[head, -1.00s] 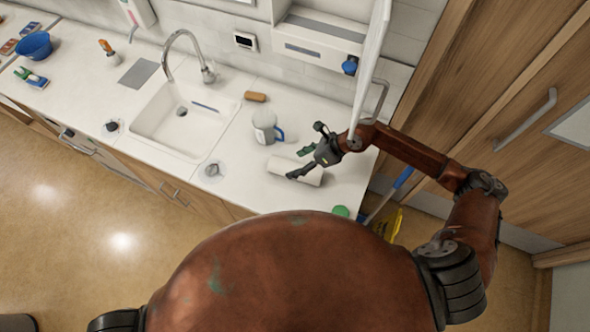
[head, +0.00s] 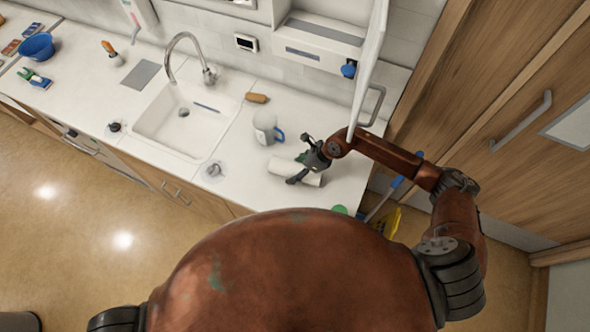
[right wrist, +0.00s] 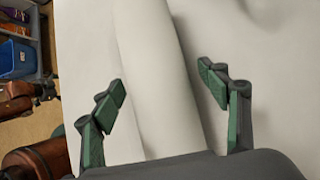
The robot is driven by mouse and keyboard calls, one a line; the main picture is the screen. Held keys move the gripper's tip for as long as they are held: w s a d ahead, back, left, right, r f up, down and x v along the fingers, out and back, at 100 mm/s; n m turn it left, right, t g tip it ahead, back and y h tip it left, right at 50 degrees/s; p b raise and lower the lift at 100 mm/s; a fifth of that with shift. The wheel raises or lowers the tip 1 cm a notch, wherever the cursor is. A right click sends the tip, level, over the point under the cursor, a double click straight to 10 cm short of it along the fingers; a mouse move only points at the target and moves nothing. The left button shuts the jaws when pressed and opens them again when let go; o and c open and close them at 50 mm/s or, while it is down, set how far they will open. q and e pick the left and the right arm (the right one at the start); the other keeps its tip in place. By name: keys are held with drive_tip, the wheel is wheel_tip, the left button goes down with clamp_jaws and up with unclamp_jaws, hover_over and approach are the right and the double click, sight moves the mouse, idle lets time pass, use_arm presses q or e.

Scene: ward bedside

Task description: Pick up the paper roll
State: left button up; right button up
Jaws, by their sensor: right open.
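The white paper roll (head: 283,169) lies on its side on the white counter, to the right of the sink. My right gripper (head: 299,162) is over the roll, near its right part, and hides some of it. In the right wrist view the paper roll (right wrist: 158,80) runs lengthwise between the two green-padded fingers of the right gripper (right wrist: 166,92). The fingers are open, one on each side, with a gap to the roll on the right side. My left gripper is not in view.
A grey-white jug (head: 264,127) with a blue handle stands just behind the roll. A brown brush (head: 257,98) lies farther back. The open cabinet door (head: 368,70) hangs close to my right arm. A green round thing (head: 340,210) is at the counter's front edge.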

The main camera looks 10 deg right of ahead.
drive_tip(key=shift+c, duration=0.2)
drive_tip(key=c, duration=1.4)
